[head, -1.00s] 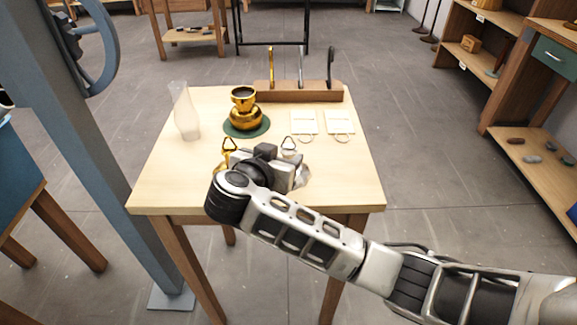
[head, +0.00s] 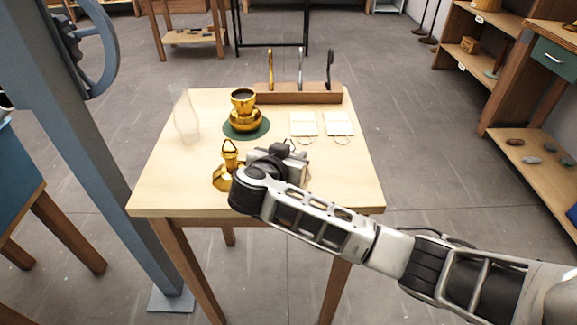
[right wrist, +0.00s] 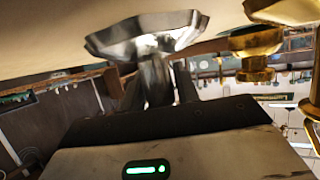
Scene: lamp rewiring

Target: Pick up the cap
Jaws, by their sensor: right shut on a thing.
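My right gripper (head: 284,158) is over the front middle of the table, seen from behind. In the right wrist view it is shut on the narrow stem of a silver cap (right wrist: 145,42) with a wide, faceted, flared rim. In the head view the wrist and gripper hide most of this cap. Whether it touches the table I cannot tell. A gold cap (head: 228,165) with a similar flared base stands just left of the gripper. It also shows at the top right of the right wrist view (right wrist: 280,10). My left gripper is not in view.
A gold lamp body (head: 245,118) stands on a green mat (head: 233,133), beside a clear glass chimney (head: 185,115). Two white cards (head: 303,123) lie at the right. The table's front right (head: 345,190) is clear.

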